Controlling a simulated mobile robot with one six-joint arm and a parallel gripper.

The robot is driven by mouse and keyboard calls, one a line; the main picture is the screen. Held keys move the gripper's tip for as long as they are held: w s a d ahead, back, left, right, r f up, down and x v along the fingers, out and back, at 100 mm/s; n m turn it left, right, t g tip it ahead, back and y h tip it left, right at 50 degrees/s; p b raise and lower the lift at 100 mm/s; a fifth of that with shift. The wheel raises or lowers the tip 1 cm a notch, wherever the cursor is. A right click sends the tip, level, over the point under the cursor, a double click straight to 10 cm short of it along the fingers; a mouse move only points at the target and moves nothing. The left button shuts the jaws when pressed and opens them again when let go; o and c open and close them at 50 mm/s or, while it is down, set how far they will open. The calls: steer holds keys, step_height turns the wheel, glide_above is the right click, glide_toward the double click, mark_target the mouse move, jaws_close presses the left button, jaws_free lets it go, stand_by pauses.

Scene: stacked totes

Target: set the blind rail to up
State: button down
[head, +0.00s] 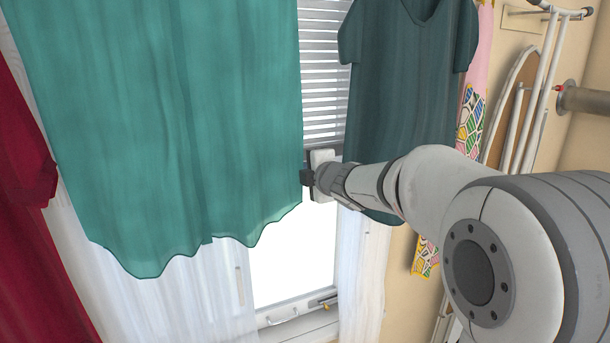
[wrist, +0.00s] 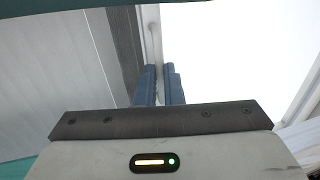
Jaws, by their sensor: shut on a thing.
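The blind (head: 322,85) hangs in the window with its slats lowered part of the way, ending near the height of my gripper. In the head view its lower edge is mostly hidden by my gripper and the hanging cloths. In the wrist view the blind rail (wrist: 151,25) is a pale bar with a dark strip beside it, between the slats and the bright pane. My gripper (wrist: 160,72) has its two blue fingers close together on the rail. In the head view my gripper (head: 307,177) is at the teal cloth's right edge.
A teal cloth (head: 180,120) covers the window's left part, and a dark teal shirt (head: 410,90) hangs close on the right. A red curtain (head: 25,200) is at far left. Below the blind, the bright pane (head: 292,255) is clear down to the sill (head: 300,325).

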steer(key=shift+r+p, duration=1.3)
steer(key=shift+r, duration=0.95)
steer(key=c, duration=1.5)
jaws_free()
steer(key=shift+f, duration=0.1)
steer(key=shift+c, duration=0.2)
steer(key=v, duration=0.7)
steer(key=shift+s+d, duration=0.25)
steer(key=shift+s, duration=0.1)
